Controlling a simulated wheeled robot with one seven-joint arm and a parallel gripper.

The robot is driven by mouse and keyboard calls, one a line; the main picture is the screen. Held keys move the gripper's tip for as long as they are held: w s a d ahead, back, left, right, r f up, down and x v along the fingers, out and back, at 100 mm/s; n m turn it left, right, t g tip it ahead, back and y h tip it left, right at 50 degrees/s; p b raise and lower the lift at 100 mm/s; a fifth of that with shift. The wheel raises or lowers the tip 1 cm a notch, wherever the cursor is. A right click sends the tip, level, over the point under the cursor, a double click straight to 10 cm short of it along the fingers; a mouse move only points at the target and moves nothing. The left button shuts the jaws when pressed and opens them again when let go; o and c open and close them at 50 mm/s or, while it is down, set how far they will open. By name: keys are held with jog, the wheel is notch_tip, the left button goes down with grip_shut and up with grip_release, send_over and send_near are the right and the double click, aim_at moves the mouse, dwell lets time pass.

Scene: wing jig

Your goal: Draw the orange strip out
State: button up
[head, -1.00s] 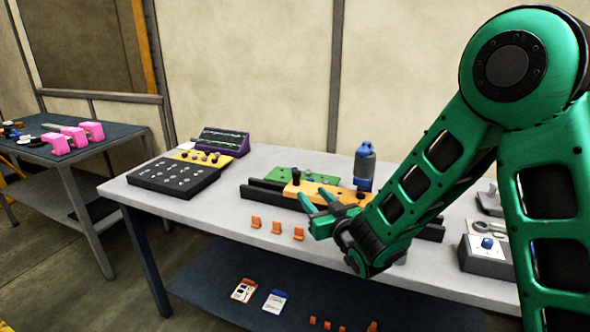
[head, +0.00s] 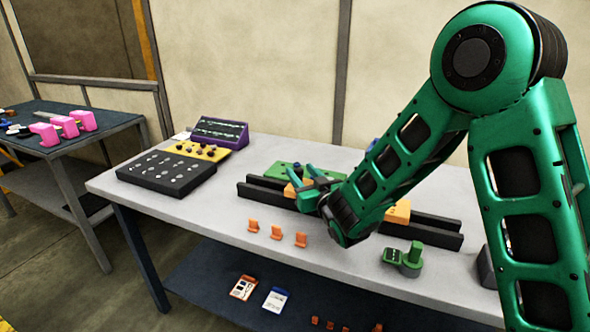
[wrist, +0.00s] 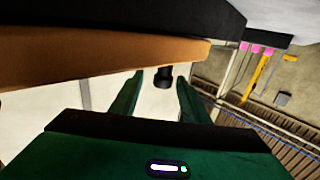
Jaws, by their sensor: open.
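The orange strip (head: 398,211) lies between two long black rails on the table. My arm and gripper hide its middle. In the wrist view the strip (wrist: 100,58) runs large across the upper left. A black knob (wrist: 164,77) projects from its edge and shows in the gap between my fingertips. My gripper (head: 304,175) is open over the strip's left part. In the wrist view my gripper (wrist: 158,76) has one green finger on each side of the knob, with room beside it. I cannot tell how deep the knob sits between the fingers.
The black rails (head: 430,236) border the strip front and back. A green board (head: 285,168) lies behind them. Several orange clips (head: 277,233) and a green device (head: 405,256) stand in front. A black tray (head: 165,174) and purple rack (head: 218,132) are at left.

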jog(key=shift+x, duration=0.85)
jog(key=shift+a, duration=0.15)
grip_shut()
